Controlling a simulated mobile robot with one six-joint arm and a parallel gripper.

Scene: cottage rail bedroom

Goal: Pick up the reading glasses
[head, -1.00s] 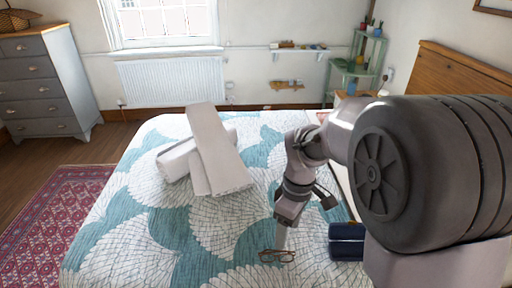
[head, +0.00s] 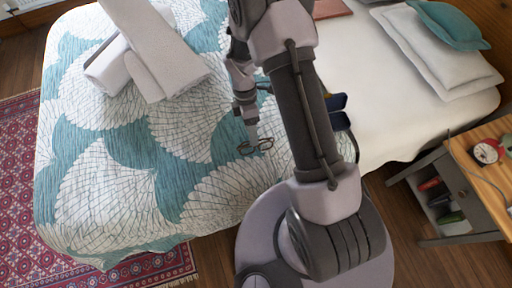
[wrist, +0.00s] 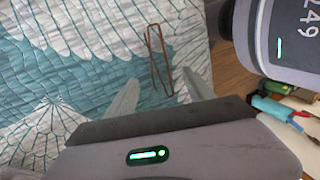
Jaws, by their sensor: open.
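The reading glasses (head: 262,147), with thin brown frames, lie on the teal and white patterned quilt near the middle of the bed. In the wrist view the glasses (wrist: 158,58) show as a narrow brown outline just beyond and between my fingertips. My gripper (head: 252,138) points down at the glasses in the head view, and its tip partly overlaps them. In the wrist view my gripper (wrist: 162,78) has its two pale fingers spread apart with nothing held between them. Whether the fingertips touch the glasses or the quilt I cannot tell.
A dark blue case (head: 337,101) lies right of the glasses, partly behind my arm. Pale rolled and folded linens (head: 165,62) lie at the upper left of the quilt (head: 85,170). A bedside table (head: 470,160) stands at the right. The quilt left of the glasses is clear.

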